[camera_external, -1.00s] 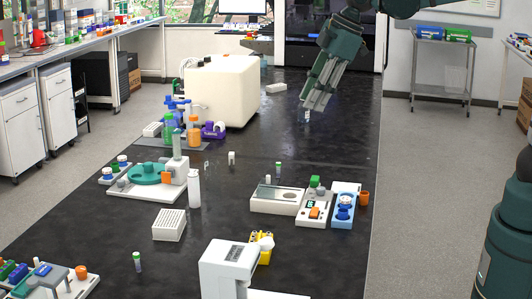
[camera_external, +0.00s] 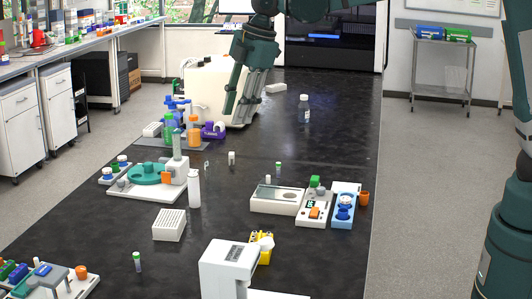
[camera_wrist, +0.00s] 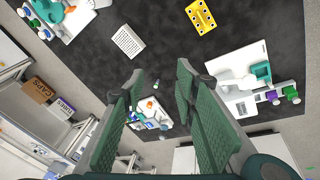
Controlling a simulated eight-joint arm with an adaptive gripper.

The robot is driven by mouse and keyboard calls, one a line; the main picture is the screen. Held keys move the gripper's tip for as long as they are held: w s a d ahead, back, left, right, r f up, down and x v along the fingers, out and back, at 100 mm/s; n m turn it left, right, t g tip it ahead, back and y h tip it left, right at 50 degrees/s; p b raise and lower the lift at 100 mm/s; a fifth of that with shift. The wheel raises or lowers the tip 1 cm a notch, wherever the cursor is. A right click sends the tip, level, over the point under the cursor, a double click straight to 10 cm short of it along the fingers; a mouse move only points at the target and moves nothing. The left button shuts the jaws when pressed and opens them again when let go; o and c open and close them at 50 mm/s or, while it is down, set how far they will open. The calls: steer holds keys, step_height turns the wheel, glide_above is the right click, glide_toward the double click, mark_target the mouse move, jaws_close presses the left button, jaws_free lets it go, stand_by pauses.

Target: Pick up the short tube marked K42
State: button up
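My gripper (camera_external: 236,117) is open and empty, high over the back of the black bench in front of the cream machine. In the wrist view my gripper's (camera_wrist: 160,72) two green fingers are spread apart. A short green-capped tube (camera_external: 137,261) stands upright at the front left of the bench. A small tube (camera_wrist: 156,85) shows far off between the fingers in the wrist view. Another green-capped short tube (camera_external: 278,168) stands behind the white balance-like unit, and a small pale vial (camera_external: 231,158) stands mid-bench. No marking is legible, so I cannot tell which is K42.
The cream machine (camera_external: 217,88) stands close to my gripper. A white-capped bottle (camera_external: 304,109) stands at the back right. A tall white tube (camera_external: 194,188), a white rack (camera_external: 169,225) and a yellow rack (camera_external: 262,250) stand nearer the front. The bench's back right is mostly clear.

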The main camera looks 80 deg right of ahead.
steer(key=w+a+f+n, duration=0.2)
steer(key=w+a+f, duration=0.3)
steer(key=w, duration=0.4)
steer(key=n+g, duration=0.3)
steer(key=n, duration=0.4)
glide_above(136, 254)
steer(key=shift+h, duration=0.3)
steer(key=f, duration=1.7)
steer(key=d+f, duration=0.1)
steer(key=f, duration=0.7)
steer(key=shift+s+f, duration=0.1)
steer(key=shift+f, duration=0.1)
steer(key=shift+a+f, duration=0.35)
steer(key=shift+f, duration=0.3)
steer(key=shift+f, duration=1.3)
steer(key=shift+f, duration=2.6)
